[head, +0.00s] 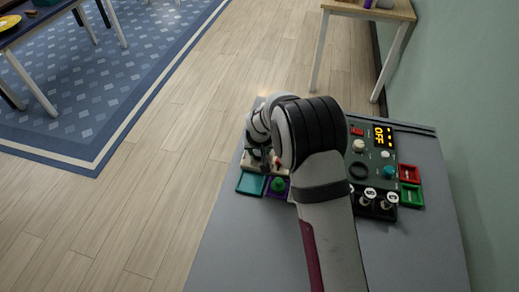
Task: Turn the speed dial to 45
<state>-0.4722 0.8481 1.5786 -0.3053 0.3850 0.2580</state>
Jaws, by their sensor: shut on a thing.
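A control panel (372,157) lies on a grey table. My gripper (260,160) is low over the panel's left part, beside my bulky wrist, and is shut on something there. My wrist and forearm hide much of the panel's middle, and the fingertips are hard to make out. The speed dial is not clearly visible; its place fits the spot under my gripper. Its pointer and scale cannot be read. An amber display (382,136) on the right part reads OFF.
Right of my arm are a white knob (358,146), a teal button (390,172), a red block (409,174), a green block (411,195) and silver toggles (371,194). A teal square (251,183) and a purple-green piece (277,186) lie left. The grey table's (415,250) front is clear.

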